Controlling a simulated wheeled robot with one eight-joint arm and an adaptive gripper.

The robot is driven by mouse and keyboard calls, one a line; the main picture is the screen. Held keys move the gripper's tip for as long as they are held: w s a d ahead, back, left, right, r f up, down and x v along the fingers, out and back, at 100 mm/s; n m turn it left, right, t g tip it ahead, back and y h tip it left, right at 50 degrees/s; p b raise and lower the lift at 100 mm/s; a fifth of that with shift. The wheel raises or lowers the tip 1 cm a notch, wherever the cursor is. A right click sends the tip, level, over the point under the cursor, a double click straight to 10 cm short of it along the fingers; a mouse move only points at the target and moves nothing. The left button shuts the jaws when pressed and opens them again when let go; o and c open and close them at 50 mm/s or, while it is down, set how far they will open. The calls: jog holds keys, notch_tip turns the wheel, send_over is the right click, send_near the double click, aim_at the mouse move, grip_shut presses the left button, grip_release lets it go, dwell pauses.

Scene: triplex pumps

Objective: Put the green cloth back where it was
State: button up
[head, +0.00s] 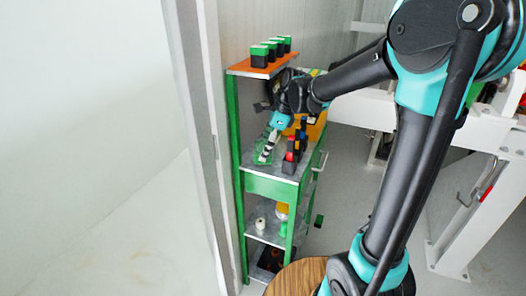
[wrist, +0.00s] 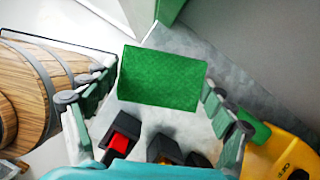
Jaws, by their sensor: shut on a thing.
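The green cloth (wrist: 162,78) is a flat, roughly rectangular piece in the middle of the wrist view, spanning the gap between the fingers of my gripper (wrist: 160,85). My gripper is shut on it, with one finger at each side edge. In the head view my gripper (head: 267,146) points down at the left part of the grey top of the green cart (head: 262,186).
Several dark boxes (head: 290,160), one with a red face, stand close to the right of my gripper. An orange shelf (head: 262,70) with green-topped black boxes (head: 260,56) is above. A wooden barrel (wrist: 25,95) is beside the cart. A yellow object (wrist: 285,150) lies at right.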

aim_at(263, 143)
jog(key=w, duration=0.3)
jog(key=shift+a, duration=0.2)
jog(key=shift+f, duration=1.75)
jog(key=o, duration=1)
jog(key=shift+f, duration=0.1)
jog(key=v, duration=1.2)
jog(key=shift+a, duration=0.1)
